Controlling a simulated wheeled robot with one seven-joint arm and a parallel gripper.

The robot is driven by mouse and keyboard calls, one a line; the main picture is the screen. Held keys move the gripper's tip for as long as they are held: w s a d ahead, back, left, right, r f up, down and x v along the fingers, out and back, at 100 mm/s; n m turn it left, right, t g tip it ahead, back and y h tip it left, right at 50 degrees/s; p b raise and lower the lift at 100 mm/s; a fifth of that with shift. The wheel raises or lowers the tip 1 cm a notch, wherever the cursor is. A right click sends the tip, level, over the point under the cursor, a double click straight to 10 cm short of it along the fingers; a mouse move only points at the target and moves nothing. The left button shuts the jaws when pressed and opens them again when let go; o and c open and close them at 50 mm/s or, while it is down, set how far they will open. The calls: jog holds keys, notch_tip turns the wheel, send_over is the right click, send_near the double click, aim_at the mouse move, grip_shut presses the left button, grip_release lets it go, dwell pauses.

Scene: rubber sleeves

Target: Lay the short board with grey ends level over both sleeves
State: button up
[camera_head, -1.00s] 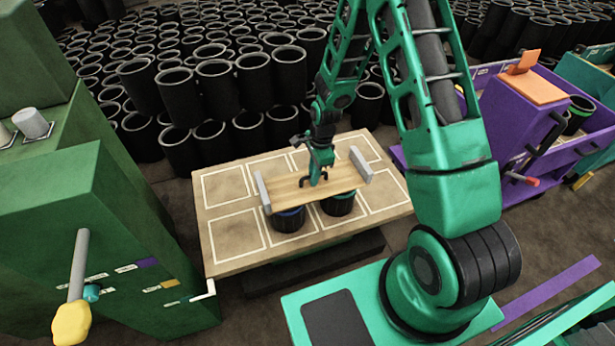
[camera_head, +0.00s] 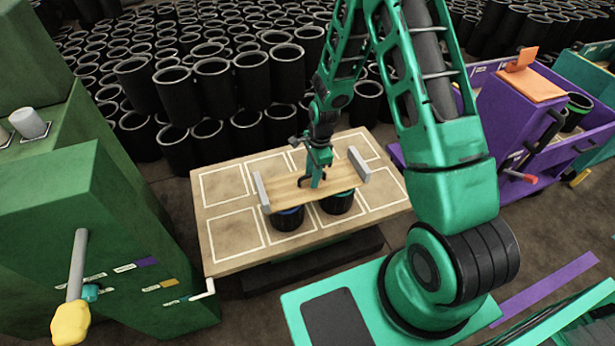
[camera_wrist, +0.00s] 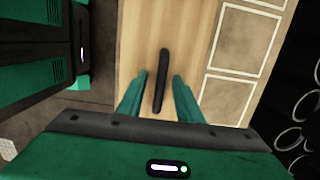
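The board (camera_head: 285,190) is light wood with upright grey ends and a dark handle on top; its wood also shows in the wrist view (camera_wrist: 135,45). It lies across two black ribbed sleeves, the left one (camera_head: 288,221) with a blue rim and the right one (camera_head: 337,206) with a teal rim. It looks about level; the board hides most of the sleeve tops, so full contact is unclear. My gripper (camera_head: 316,182) is above the board's middle. In the wrist view my gripper (camera_wrist: 160,80) has its fingers either side of the black handle (camera_wrist: 161,82), with gaps showing.
The table (camera_head: 225,258) has white-outlined squares, several of them bare. A green cabinet (camera_head: 110,230) stands left, and a purple cart (camera_head: 520,150) stands right. Many black sleeves (camera_head: 233,85) are stacked behind the table.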

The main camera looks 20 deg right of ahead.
jog(key=r, duration=0.3)
jog(key=d+r, duration=0.1)
jog(key=r, duration=0.6)
jog(key=shift+d+r, duration=0.15)
jog(key=shift+r, duration=0.05)
jog(key=s+d+r+n+h, duration=0.1)
jog(key=s+d+r+n, duration=0.2)
jog(key=s+d+r, duration=0.4)
jog(key=s+d+r+n+h, duration=0.1)
jog(key=s+d+r+n, duration=0.3)
jog(key=r, duration=0.5)
jog(key=s+d+r+n, duration=0.1)
jog(key=s+r, duration=0.3)
jog(key=s, duration=0.6)
jog(key=s+d+r+n, duration=0.2)
jog(key=s+r+n, duration=0.1)
jog(key=s, duration=0.7)
jog(key=shift+s+r+n+y, duration=0.3)
jog(key=shift+r+y, duration=0.1)
jog(key=shift+r, duration=0.2)
jog(key=shift+w+d, duration=0.1)
jog(key=shift+w, duration=0.1)
